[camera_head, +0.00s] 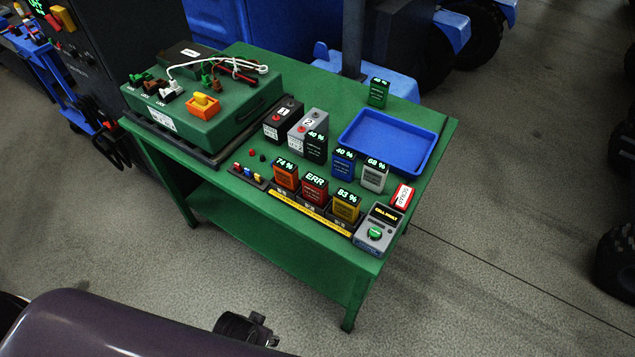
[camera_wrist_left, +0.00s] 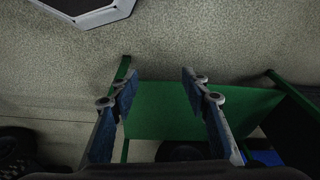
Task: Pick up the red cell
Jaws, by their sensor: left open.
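The red cell (camera_head: 313,190) stands upright in the head view, in the front row of cells on the green table (camera_head: 285,228). Its display reads ERR. It sits in a dark holder with a yellow front strip, between an orange cell (camera_head: 285,176) showing 74 % and a yellow cell (camera_head: 346,207) showing 83 %. My left gripper (camera_wrist_left: 160,85) is open and empty in the left wrist view, with floor and part of the green table beyond its fingers. No cell shows in that view. My right gripper is not in view.
A grey tester (camera_head: 377,230) with a green button and a small red-and-white block (camera_head: 402,196) stand right of the row. Blue (camera_head: 344,160) and white (camera_head: 374,175) cells stand behind it.

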